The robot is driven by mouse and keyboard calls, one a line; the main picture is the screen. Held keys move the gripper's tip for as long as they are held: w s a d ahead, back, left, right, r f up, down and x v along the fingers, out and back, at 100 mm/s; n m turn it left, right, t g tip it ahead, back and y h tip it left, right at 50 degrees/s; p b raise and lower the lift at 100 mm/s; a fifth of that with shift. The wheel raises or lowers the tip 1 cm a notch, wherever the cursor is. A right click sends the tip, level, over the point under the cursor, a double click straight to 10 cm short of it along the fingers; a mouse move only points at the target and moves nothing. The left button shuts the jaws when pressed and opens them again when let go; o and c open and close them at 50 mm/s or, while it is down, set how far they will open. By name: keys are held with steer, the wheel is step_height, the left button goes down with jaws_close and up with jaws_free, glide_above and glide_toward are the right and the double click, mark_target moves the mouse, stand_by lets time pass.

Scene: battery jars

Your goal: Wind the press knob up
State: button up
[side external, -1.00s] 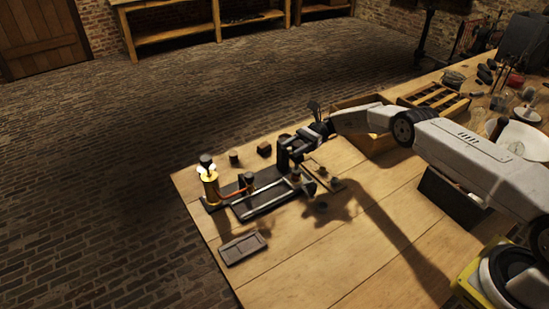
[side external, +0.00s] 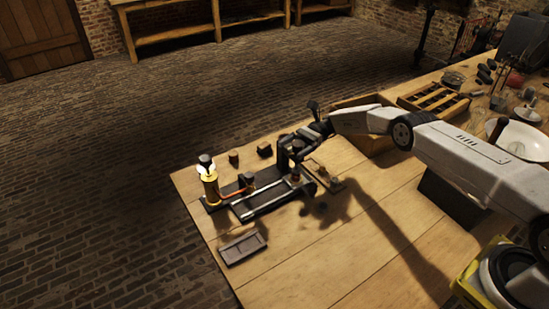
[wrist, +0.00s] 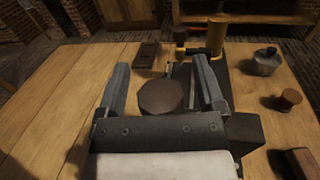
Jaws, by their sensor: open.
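The press knob (wrist: 162,97) is a dark, round-topped disc in the wrist view. It lies between the two fingers of my gripper (wrist: 161,72), with visible space on both sides. The fingers are open and I see no contact with the knob. In the side view my gripper (side external: 290,160) points down over the far right end of the dark press base (side external: 268,198). The knob is hard to make out there, hidden by the fingers.
A brass cylinder with a glowing lamp (side external: 210,188) stands at the base's left end. A grey tray (side external: 243,248) lies in front. Small dark pieces (side external: 264,150) stand behind. A wooden box (side external: 365,140) is near my arm.

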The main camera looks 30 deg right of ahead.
mark_target(303, 142)
steer(key=shift+d, duration=0.2)
steer(key=shift+w+d, duration=0.25)
steer(key=shift+d, duration=0.9)
steer(key=shift+d, duration=0.2)
steer(key=shift+r, duration=3.55)
steer(key=shift+f, duration=0.1)
steer(key=s+d+f+m+t, duration=0.1)
steer(key=d+f+m+t, duration=0.3)
steer(key=f+t, duration=0.3)
steer(key=shift+s+d+f+m, duration=0.15)
steer(key=shift+s+f+m, duration=0.05)
steer(key=shift+f+m, duration=0.1)
steer(key=shift+r, duration=0.1)
